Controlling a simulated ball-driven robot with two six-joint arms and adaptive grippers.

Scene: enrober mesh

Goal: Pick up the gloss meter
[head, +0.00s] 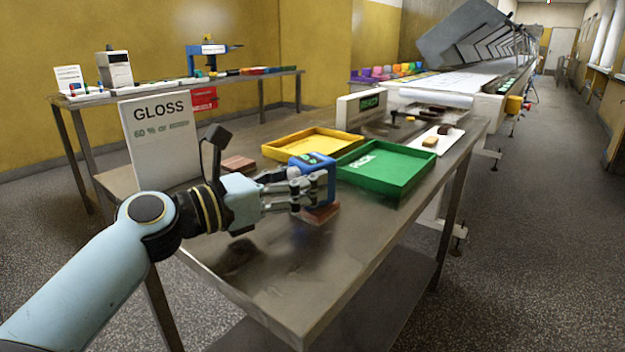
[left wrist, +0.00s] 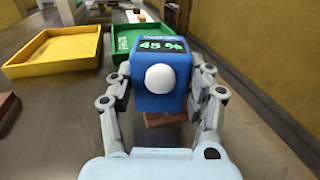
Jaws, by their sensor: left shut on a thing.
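The gloss meter (head: 312,174) is a blue box with a small dark display and a white round knob. It is over the metal table, in front of the green tray. In the left wrist view the gloss meter (left wrist: 160,88) stands upright between my fingers, and its display reads 45 %. My left gripper (head: 316,188) is shut on its sides. A reddish-brown block (head: 320,214) shows below the meter; I cannot tell whether they touch. The right gripper is not in view.
A yellow tray (head: 272,151) and a green tray (head: 408,184) lie just behind the meter. A white GLOSS sign (head: 160,140) stands at the left, with another brown block (head: 238,163) near it. The table's front right edge is close; the table's near surface is clear.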

